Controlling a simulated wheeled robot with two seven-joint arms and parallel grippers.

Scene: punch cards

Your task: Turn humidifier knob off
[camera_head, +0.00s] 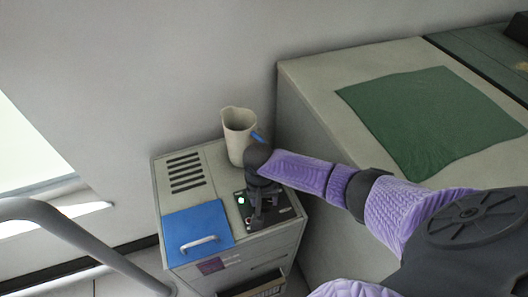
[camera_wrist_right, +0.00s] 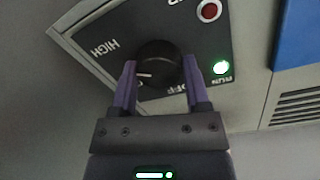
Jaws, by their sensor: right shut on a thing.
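The humidifier (camera_head: 233,258) is a grey box cabinet with top vents, beside the larger cabinet. Its black control panel (camera_wrist_right: 119,35) carries a round black knob (camera_wrist_right: 158,62) with a white pointer line, HIGH and OFF lettering, a red button and a lit green lamp (camera_wrist_right: 221,67) by RUN. The pointer lies toward the left finger in the wrist view, not at OFF. My right gripper (camera_head: 262,222) reaches down over the panel. In the wrist view the right gripper (camera_wrist_right: 160,88) has its fingers on either side of the knob, shut on it. My left gripper is not in view.
A blue lid with a handle (camera_head: 198,232) lies on the humidifier's top. A beige pitcher (camera_head: 238,136) stands at the back, close to my right arm. A large cabinet with a green mat (camera_head: 430,118) fills the right. A grey rail (camera_head: 75,232) curves at lower left.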

